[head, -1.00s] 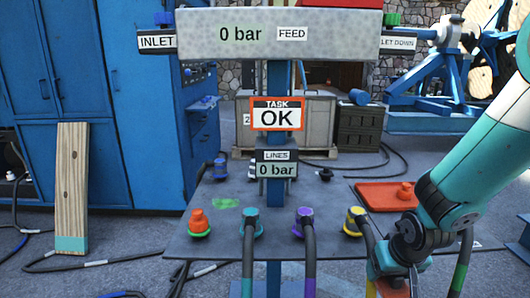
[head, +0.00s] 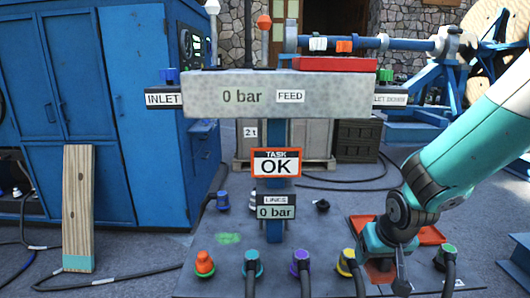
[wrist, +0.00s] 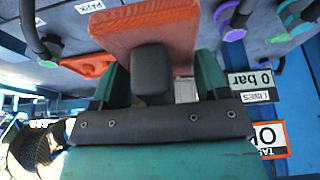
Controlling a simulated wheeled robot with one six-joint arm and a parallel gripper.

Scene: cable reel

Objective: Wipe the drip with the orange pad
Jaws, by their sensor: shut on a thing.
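The drip (head: 229,238) is a flat bright green patch on the left part of the grey panel top in the head view. The orange pad (wrist: 140,30) fills the upper middle of the wrist view. Its dark grey handle (wrist: 150,75) sits between the jaws of my gripper (wrist: 160,82), which is shut on it. In the head view my gripper (head: 388,258) is at the right of the panel, with the pad (head: 379,273) partly hidden beneath it. The pad is well to the right of the drip; its height above the panel is hard to tell.
A red-orange tray (head: 432,236) lies behind my gripper. Along the front edge stand several coloured connectors with hoses, such as a purple one (head: 301,262) and a yellow one (head: 346,262). A blue post with signs (head: 277,163) rises mid-panel. An orange cap (head: 204,262) stands near the drip.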

